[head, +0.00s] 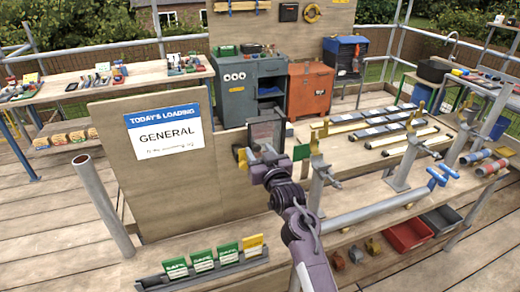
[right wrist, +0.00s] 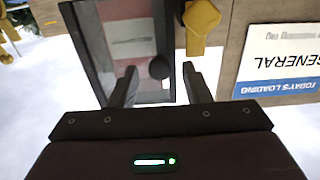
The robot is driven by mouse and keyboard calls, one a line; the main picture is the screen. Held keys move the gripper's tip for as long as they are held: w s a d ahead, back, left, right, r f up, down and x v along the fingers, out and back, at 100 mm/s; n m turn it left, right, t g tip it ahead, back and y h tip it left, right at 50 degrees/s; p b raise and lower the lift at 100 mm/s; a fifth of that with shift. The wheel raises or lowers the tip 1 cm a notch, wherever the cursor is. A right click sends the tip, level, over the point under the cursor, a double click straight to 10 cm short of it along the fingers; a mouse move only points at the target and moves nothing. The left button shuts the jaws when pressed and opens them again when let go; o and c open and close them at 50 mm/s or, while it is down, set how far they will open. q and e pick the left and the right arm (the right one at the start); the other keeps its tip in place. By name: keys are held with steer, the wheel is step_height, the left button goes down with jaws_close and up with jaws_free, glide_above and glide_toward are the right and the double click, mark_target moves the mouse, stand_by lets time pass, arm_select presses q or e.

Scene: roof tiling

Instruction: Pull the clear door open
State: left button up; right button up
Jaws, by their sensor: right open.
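The clear door (right wrist: 127,28) is a see-through pane in a dark frame on a small cabinet, with pale and reddish shapes behind it. It also shows in the head view (head: 264,131) at the right edge of the notice board. A round dark knob (right wrist: 160,67) sits on the door. My right gripper (right wrist: 159,72) is open, with one finger on each side of the knob in the picture. I cannot tell whether the fingers touch it. In the head view my right gripper (head: 258,157) is right before the cabinet. The door looks closed. My left gripper is out of view.
A yellow fitting (right wrist: 202,17) is close beside the cabinet. The board carries a "GENERAL" sign (head: 165,132). A row of green and yellow cards (head: 202,260) stands on the front bench ledge. A metal post (head: 103,205) rises at the left. Long trays lie on the bench behind.

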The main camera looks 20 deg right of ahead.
jaws_close()
stand_by(0.3)
